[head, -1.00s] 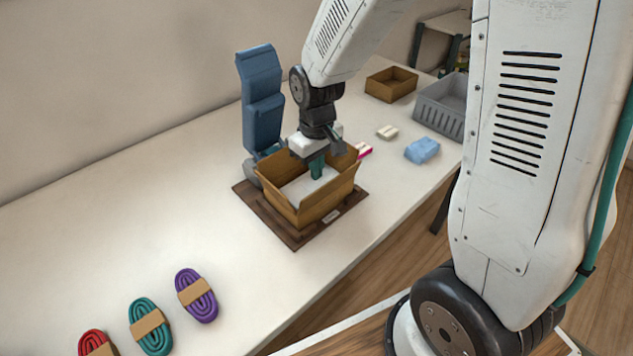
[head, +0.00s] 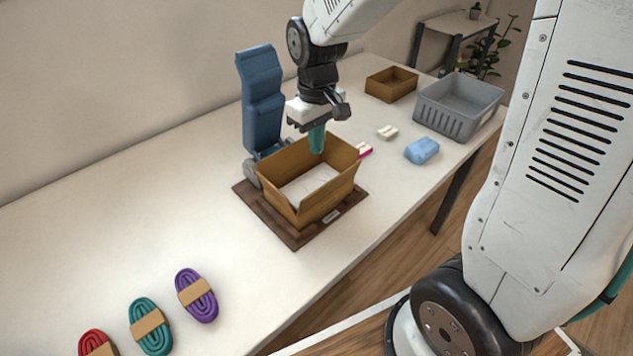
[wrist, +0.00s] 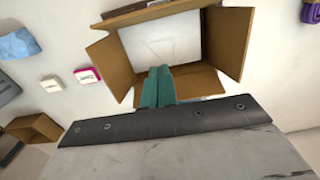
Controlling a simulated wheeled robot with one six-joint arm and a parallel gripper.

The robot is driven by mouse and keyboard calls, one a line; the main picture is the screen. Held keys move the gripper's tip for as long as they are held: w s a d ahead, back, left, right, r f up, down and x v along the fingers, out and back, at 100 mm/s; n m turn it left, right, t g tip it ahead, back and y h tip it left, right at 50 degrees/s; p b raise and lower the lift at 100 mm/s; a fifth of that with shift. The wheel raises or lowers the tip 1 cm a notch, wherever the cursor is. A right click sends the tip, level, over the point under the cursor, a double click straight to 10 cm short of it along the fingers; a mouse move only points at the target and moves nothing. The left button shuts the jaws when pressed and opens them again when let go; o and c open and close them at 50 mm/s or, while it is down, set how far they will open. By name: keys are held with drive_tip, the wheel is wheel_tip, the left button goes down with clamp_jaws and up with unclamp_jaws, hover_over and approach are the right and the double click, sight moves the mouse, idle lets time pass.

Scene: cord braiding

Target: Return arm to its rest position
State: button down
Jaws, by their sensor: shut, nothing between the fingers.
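My gripper (head: 317,138) is above the open cardboard box, with its teal fingers together and nothing between them. In the wrist view the gripper (wrist: 158,80) shows its teal fingers in front of the box's near edge. The cardboard box (head: 311,205) stands with flaps open on a dark brown board (head: 297,238). A flat white surface (wrist: 160,38) covers the inside of the box. The fingertips are at about the height of the box's back flap; I cannot tell their exact clearance.
A blue upright device (head: 262,100) stands behind the box. Red, teal (head: 150,325) and purple (head: 196,295) cord bundles lie at front left. A grey crate (head: 458,105), a small brown box (head: 391,84), a blue bundle (head: 422,151) and small pale items (head: 387,132) lie to the right.

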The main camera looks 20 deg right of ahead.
drive_tip(key=shift+r, duration=0.15)
idle(0.3)
drive_tip(key=s+d+r+m, duration=0.1)
drive_tip(key=s+r, duration=0.2)
drive_tip(key=s, duration=0.4)
drive_tip(key=s+d+r+m+t, duration=0.1)
drive_tip(key=s+r, duration=0.3)
drive_tip(key=s, duration=0.3)
drive_tip(key=s+d+r+m, duration=0.1)
drive_tip(key=s+r, duration=0.2)
drive_tip(key=s, duration=0.5)
drive_tip(key=shift+r+m, duration=0.3)
drive_tip(key=shift+r, duration=0.1)
drive_tip(key=shift+s+d, duration=0.1)
drive_tip(key=shift+d, duration=0.1)
